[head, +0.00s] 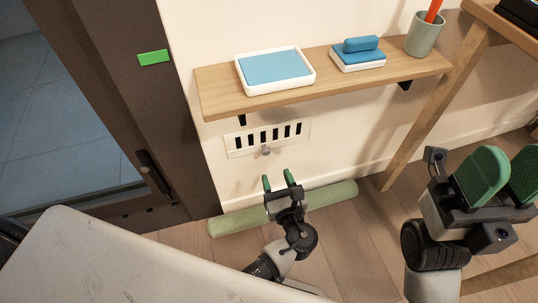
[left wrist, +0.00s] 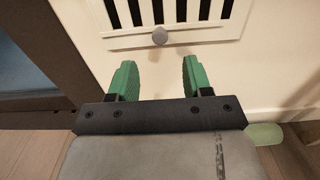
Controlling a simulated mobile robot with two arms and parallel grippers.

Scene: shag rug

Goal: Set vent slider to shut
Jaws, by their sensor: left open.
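The white vent (head: 230,146) is set low in the wall under the shelf, and its dark slots show. Its small grey slider knob (head: 265,151) sticks out at the lower edge, near the middle. In the left wrist view the vent (left wrist: 200,36) fills the top and the knob (left wrist: 159,36) stands just beyond and between the fingertips. My left gripper (head: 278,180) is open and empty, below the vent and apart from the knob. My right gripper (head: 508,178) is at the right edge, its green fingers apart and nothing seen between them.
A green roll (head: 335,197) lies along the wall's foot. A dark-framed door (head: 110,90) is at left.

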